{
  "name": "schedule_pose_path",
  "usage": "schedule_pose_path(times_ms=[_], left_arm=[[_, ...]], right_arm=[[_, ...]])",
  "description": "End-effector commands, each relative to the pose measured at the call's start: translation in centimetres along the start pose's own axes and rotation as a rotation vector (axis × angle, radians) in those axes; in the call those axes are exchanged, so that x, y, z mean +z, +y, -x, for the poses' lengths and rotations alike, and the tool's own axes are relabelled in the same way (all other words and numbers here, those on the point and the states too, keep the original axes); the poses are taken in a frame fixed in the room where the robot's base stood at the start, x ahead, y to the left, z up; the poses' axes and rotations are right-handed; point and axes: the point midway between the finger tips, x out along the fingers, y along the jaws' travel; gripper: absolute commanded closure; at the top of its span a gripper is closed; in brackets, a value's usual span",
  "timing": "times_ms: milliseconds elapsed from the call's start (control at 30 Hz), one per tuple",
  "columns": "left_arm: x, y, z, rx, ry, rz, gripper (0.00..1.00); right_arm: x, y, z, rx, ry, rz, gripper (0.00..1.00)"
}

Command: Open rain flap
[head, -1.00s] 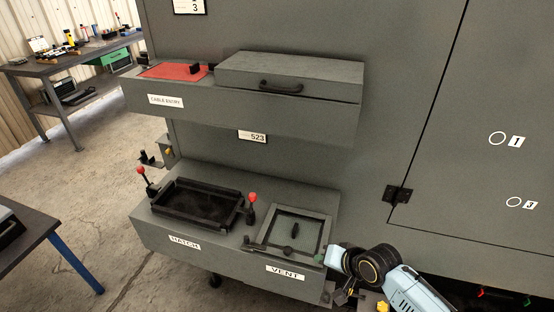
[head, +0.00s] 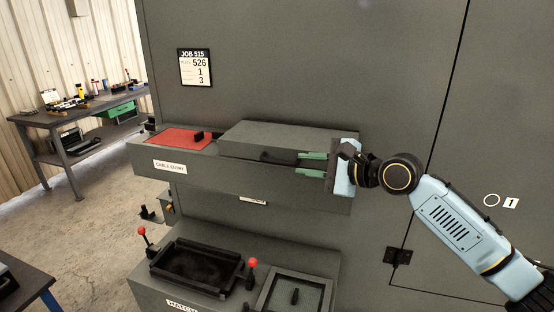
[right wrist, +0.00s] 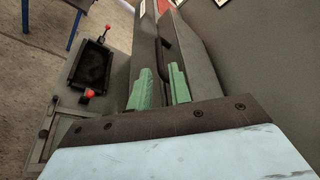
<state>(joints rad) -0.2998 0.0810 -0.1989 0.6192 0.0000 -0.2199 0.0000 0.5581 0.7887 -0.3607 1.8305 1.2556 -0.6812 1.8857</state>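The rain flap (head: 290,138) is a long grey cover with a dark bar handle, lying closed over the right part of the cable entry ledge (head: 225,172). My right gripper (head: 303,163) reaches in from the right along the flap's front. Its two green fingers are apart and empty. The handle (right wrist: 168,50) shows in the right wrist view just beyond the fingertips, roughly in line with the gap between them. I cannot tell whether a finger touches it. My left gripper is not in view.
A red plate (head: 180,141) with a black knob lies left of the flap. Below are the hatch frame (head: 196,268) with red-knobbed levers and the vent mesh (head: 298,292). A flat cabinet wall (head: 300,70) stands behind. A workbench (head: 75,120) is far left.

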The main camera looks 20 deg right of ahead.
Motion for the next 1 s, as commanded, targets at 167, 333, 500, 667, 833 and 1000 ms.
schedule_pose_path(times_ms=[167,333,500,667,833,1000], left_arm=[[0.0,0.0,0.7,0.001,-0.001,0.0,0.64],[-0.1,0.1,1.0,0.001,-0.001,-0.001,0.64],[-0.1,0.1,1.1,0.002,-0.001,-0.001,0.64],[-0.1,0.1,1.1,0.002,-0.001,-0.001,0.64],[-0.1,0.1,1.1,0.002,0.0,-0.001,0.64],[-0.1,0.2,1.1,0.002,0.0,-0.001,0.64]], right_arm=[[0.2,-0.2,-4.1,0.001,-0.002,0.0,0.8],[0.1,-0.1,-6.9,0.001,0.0,0.001,0.8],[0.0,0.0,-8.4,0.0,0.0,0.003,0.8],[0.0,0.1,-8.8,0.001,0.001,0.003,0.8],[0.0,0.1,-8.8,0.001,0.001,0.003,0.8],[0.0,0.1,-8.8,0.001,0.001,0.003,0.97]])
